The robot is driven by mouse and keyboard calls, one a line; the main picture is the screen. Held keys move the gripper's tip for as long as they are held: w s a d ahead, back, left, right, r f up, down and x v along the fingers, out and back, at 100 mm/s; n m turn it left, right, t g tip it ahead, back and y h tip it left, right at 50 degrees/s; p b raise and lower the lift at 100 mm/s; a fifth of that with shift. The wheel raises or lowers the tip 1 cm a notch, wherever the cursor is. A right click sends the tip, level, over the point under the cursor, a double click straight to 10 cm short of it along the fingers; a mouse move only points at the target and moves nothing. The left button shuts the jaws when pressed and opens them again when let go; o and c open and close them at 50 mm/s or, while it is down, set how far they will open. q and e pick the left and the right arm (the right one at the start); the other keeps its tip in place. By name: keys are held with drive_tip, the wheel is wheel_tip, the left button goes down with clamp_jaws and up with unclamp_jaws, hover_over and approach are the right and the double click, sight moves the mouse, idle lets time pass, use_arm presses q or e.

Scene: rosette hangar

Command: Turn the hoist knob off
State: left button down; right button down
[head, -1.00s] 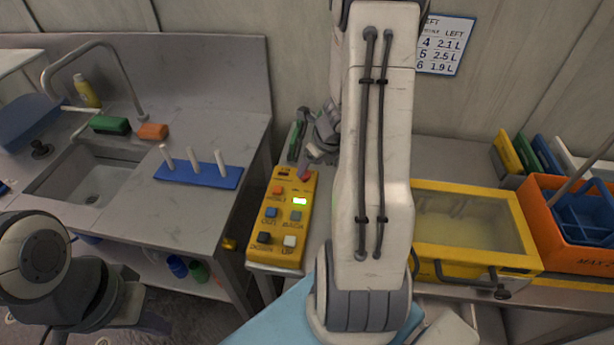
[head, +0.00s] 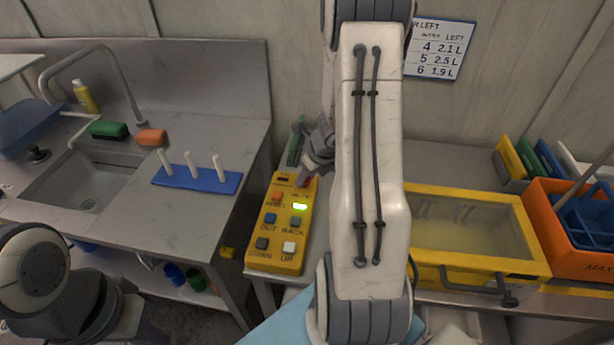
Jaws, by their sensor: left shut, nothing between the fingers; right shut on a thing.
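The yellow hoist control box (head: 272,250) lies on the counter left of centre, with several buttons and a lit green display. The red hoist knob (head: 304,181) is at its far right end and is partly covered. My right gripper (head: 309,174) comes down over it from behind my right arm and is shut on the knob. Its fingertips are small and partly hidden, and which way the knob points cannot be told. My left arm shows at the lower left, but its gripper is not visible.
A sink counter with a blue peg rack (head: 197,180) stands at the left. A yellow glass-lidded case (head: 470,235) and an orange crate (head: 590,262) stand at the right. My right arm blocks the middle of the view.

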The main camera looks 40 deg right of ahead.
drive_tip(key=n+p, duration=0.1)
drive_tip(key=n+y, duration=0.1)
drive_tip(key=shift+d+r+n+p, duration=0.15)
drive_tip(key=shift+n+p, duration=0.25)
drive_tip(key=n+g+y+p, duration=0.1)
drive_tip(key=n+p, duration=0.1)
drive_tip(key=n, duration=0.1)
drive_tip(key=shift+d+n, duration=0.15)
drive_tip(key=shift+n, duration=0.15)
drive_tip(key=n+y+p, duration=0.1)
drive_tip(key=n, duration=0.1)
drive_tip(key=shift+w+n+g, duration=0.1)
drive_tip(key=shift+n+g, duration=0.2)
drive_tip(key=shift+w+d+n+g+y+p, duration=0.15)
drive_tip(key=shift+n+g+p, duration=0.15)
drive_tip(key=shift+n, duration=0.4)
drive_tip(key=shift+n+g+y+p, duration=0.2)
drive_tip(key=shift+n+p, duration=0.15)
drive_tip(key=shift+n, duration=0.35)
drive_tip(key=shift+c, duration=2.1)
unclamp_jaws()
